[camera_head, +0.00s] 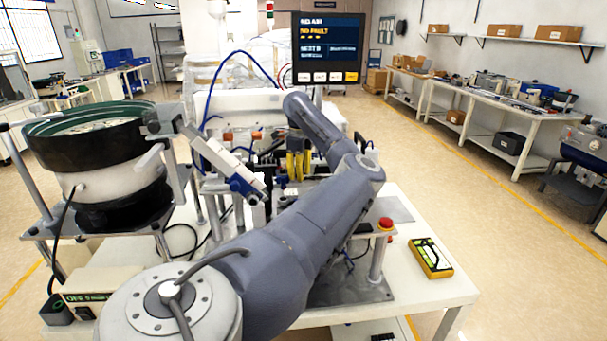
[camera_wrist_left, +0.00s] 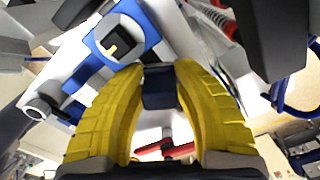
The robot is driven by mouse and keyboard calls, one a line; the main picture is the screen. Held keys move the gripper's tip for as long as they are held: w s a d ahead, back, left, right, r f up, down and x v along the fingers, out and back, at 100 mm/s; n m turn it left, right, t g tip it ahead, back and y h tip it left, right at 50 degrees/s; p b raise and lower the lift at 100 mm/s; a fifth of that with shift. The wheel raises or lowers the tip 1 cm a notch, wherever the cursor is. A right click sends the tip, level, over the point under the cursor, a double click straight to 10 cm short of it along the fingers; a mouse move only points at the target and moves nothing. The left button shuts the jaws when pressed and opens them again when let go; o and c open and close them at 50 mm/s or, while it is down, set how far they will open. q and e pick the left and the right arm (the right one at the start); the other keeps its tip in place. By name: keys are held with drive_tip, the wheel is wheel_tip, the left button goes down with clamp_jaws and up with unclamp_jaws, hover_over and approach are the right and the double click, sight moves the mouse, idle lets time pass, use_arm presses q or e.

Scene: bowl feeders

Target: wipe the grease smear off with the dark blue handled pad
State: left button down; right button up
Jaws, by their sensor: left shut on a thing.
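My left gripper (camera_head: 297,165) has yellow fingers and points down at the middle of the machine, behind my forearm. In the left wrist view its fingers (camera_wrist_left: 160,80) are shut on a dark blue block, the handle of the pad (camera_wrist_left: 160,92). The pad's wiping face is hidden, so I cannot tell whether it touches anything. I cannot make out the grease smear in either view. My right gripper is not in view.
A bowl feeder (camera_head: 95,145) stands left, its light track (camera_head: 218,158) ending in a blue part (camera_head: 245,187) close to my gripper. A red button (camera_head: 385,224) and a yellow device (camera_head: 431,258) are at right. A screen (camera_head: 328,48) hangs behind.

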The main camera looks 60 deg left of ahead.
sight(314, 178)
use_arm(q)
drive_tip(key=shift+s+a+r, duration=0.1)
drive_tip(key=shift+s+a, duration=0.3)
drive_tip(key=shift+s, duration=0.3)
drive_tip(key=shift+w, duration=0.1)
drive_tip(key=shift+w+d, duration=0.2)
drive_tip(key=shift+w, duration=0.25)
drive_tip(key=shift+w+d, duration=0.2)
drive_tip(key=shift+w, duration=0.25)
drive_tip(key=shift+w+d+f, duration=0.1)
drive_tip(key=shift+w+d, duration=0.25)
drive_tip(key=shift+w, duration=0.25)
drive_tip(key=shift+w+d+f, duration=0.1)
drive_tip(key=shift+w+d, duration=0.25)
drive_tip(key=shift+w, duration=0.3)
drive_tip(key=shift+w+d+f, duration=0.1)
drive_tip(key=shift+w+d, duration=0.25)
drive_tip(key=shift+w, duration=0.25)
drive_tip(key=shift+w+d+r, duration=0.1)
drive_tip(key=shift+w+d, duration=0.35)
drive_tip(key=shift+w, duration=0.45)
drive_tip(key=shift+w+d+r, duration=0.1)
drive_tip(key=shift+w+d, duration=0.3)
drive_tip(key=shift+w, duration=0.5)
drive_tip(key=shift+w+d, duration=0.45)
drive_tip(key=shift+w, duration=0.45)
drive_tip(key=shift+r, duration=0.15)
drive_tip(key=shift+r, duration=2.9)
